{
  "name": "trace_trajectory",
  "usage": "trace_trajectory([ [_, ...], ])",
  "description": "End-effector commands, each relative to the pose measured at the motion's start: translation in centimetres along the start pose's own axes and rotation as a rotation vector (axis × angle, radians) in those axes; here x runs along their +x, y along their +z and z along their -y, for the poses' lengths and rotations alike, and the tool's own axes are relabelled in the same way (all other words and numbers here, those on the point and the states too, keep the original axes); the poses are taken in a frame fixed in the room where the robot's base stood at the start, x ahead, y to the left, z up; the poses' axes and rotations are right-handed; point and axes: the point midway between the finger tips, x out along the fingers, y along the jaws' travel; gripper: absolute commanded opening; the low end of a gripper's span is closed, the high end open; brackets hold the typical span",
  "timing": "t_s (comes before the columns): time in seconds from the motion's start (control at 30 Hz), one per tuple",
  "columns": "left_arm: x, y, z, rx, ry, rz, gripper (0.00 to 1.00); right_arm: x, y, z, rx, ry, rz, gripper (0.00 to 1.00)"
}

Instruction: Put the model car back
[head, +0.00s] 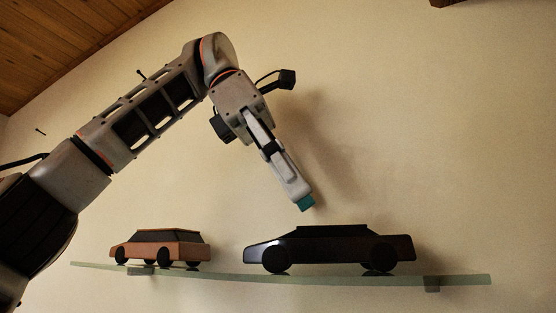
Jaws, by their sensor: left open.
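A dark, nearly black model car (335,247) stands on a glass wall shelf (458,279), right of its middle. A smaller orange-brown model car (162,247) with a dark top stands on the same shelf toward the left. My left gripper (306,203) points down in front of the wall, above the dark car's roof in the picture and apart from it. It is seen side-on, with teal fingertips, and is open with nothing in it. How far it is from the car in depth I cannot tell. My right gripper is out of view.
The shelf sits on small dark brackets (432,285) against a plain cream wall (455,140). A sloping timber ceiling (60,40) is at the upper left. Between the two cars is a bare stretch of shelf, and the shelf's right end is clear.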

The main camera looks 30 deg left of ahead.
Motion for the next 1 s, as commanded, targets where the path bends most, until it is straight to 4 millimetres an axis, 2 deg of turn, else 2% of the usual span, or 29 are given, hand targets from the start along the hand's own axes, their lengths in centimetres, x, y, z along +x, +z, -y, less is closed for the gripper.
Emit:
trace_trajectory([
  [0.2, -2.8, 0.1, 0.0, -0.004, 0.004, 0.0, 0.67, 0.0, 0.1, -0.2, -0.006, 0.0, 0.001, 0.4],
  [0.67, -4.7, 0.0, 0.0, -0.002, -0.001, -0.001, 0.67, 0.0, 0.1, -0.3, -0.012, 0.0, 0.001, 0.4],
  [1.0, -4.9, 0.0, 0.0, 0.001, 0.0, 0.0, 0.67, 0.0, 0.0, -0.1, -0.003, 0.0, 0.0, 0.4],
])
